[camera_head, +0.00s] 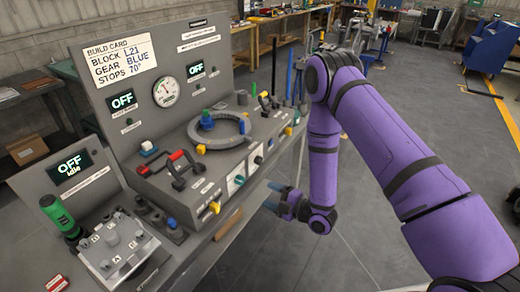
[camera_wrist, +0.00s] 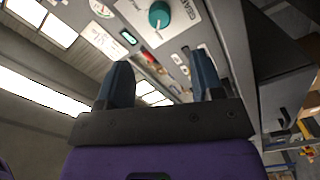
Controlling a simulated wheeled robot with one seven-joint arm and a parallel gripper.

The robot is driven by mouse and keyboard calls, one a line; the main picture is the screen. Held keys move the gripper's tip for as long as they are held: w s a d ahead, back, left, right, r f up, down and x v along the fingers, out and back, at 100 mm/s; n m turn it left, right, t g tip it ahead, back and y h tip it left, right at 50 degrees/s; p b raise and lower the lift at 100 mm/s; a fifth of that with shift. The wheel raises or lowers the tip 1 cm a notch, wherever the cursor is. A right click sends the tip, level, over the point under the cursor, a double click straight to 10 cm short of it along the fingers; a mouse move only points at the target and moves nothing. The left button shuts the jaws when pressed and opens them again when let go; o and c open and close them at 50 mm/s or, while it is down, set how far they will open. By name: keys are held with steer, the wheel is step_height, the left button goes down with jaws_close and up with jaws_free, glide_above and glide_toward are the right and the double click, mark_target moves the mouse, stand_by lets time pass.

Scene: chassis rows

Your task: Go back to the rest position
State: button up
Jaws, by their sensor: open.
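My gripper (camera_head: 272,197) is at the front edge of the grey workstation, to the right of its front panel in the head view. Its two blue-grey fingers stand apart with nothing between them; they also show in the wrist view (camera_wrist: 160,88). My purple arm hangs down in front of the bench and bends at the elbow. The grey workstation (camera_head: 180,262) carries a build card (camera_head: 121,62), a gauge (camera_head: 165,92) and a ring fixture (camera_head: 219,130). A teal knob (camera_wrist: 159,14) shows beyond the fingers in the wrist view.
A red-handled clamp (camera_head: 175,172) and several coloured knobs stand on the workstation. The floor (camera_head: 350,250) right of the bench is clear. A blue machine (camera_head: 492,45) stands far right.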

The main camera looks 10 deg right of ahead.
steer(key=w+d+r+m+h, duration=0.2)
steer(key=w+d+r+h, duration=0.15)
steer(key=r, duration=0.45)
steer(key=w+d+r+m+h, duration=0.25)
steer(key=w+r, duration=0.25)
steer(key=r, duration=0.3)
steer(key=s+d+r+m+h, duration=0.2)
steer(key=d+r+m+h, duration=0.15)
steer(key=r, duration=0.45)
steer(key=s+d+r+m+h, duration=0.2)
steer(key=d+r+m, duration=0.15)
steer(key=r, duration=0.35)
steer(key=s+d+r+m+g+h, duration=0.2)
steer(key=s+d+r+m, duration=0.1)
steer(key=s+d+r, duration=0.3)
steer(key=s+r+m+g, duration=0.2)
steer(key=s+r+m, duration=0.2)
steer(key=s, duration=0.9)
steer(key=s+d+r+m+g, duration=0.1)
steer(key=s+r+m, duration=0.3)
steer(key=s, duration=0.9)
steer(key=shift+d+m+g+h, duration=0.2)
steer(key=shift+m+g+h, duration=0.15)
steer(key=shift+m+g, duration=0.1)
